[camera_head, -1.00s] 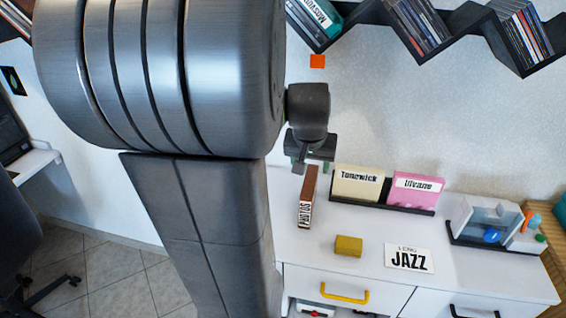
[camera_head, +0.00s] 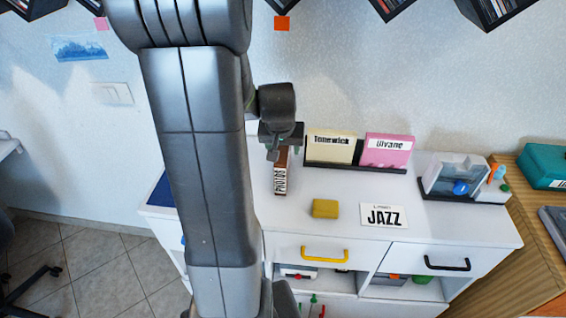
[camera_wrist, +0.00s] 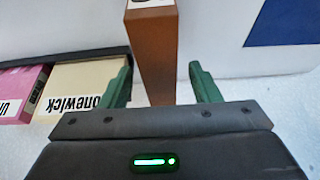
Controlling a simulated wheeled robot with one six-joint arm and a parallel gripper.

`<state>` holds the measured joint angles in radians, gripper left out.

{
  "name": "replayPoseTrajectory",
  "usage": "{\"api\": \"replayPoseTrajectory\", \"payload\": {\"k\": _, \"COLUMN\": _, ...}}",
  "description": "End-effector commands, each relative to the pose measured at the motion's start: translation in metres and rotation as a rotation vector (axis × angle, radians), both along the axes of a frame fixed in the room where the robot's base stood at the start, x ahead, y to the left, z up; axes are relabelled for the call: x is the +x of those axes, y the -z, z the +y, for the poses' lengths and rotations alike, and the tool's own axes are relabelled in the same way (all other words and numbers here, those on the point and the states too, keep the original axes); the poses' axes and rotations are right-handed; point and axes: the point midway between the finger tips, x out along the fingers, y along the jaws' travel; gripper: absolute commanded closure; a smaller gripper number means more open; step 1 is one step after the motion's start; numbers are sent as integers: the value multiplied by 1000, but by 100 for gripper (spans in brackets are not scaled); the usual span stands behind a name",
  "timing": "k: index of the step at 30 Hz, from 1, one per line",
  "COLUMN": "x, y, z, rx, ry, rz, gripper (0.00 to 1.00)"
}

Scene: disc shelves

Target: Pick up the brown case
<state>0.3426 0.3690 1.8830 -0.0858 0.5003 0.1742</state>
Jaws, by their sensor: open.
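The brown case (camera_head: 281,172) stands upright on the white cabinet top, with a white "PHOTOS" label on its narrow front side. Its upper part is hidden behind my gripper in the head view. In the wrist view the brown case (camera_wrist: 153,55) reaches down between the two green fingers. My gripper (camera_wrist: 160,85) is open, with one finger on each side of the case and a visible gap on both sides. In the head view my gripper (camera_head: 282,150) is at the top of the case.
A cream "Tonewick" case (camera_head: 331,150) and a pink "Ulvane" case (camera_head: 388,152) stand in a dark rack (camera_head: 350,167) just right. A yellow block (camera_head: 325,208) and a "JAZZ" card (camera_head: 383,215) lie in front. A clear organiser (camera_head: 457,177) stands farther right.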

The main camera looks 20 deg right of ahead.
Motion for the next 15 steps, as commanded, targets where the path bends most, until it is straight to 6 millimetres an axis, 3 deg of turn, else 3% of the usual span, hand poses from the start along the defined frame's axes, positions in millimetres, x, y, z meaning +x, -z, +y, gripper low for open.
{"api": "replayPoseTrajectory", "payload": {"k": 6, "x": 6, "y": 27, "z": -3, "rx": 1, "ry": 0, "rz": 4, "gripper": 44}}
{"api": "replayPoseTrajectory", "payload": {"k": 15, "x": 9, "y": 34, "z": -5, "rx": 0, "ry": 1, "rz": 0, "gripper": 44}}
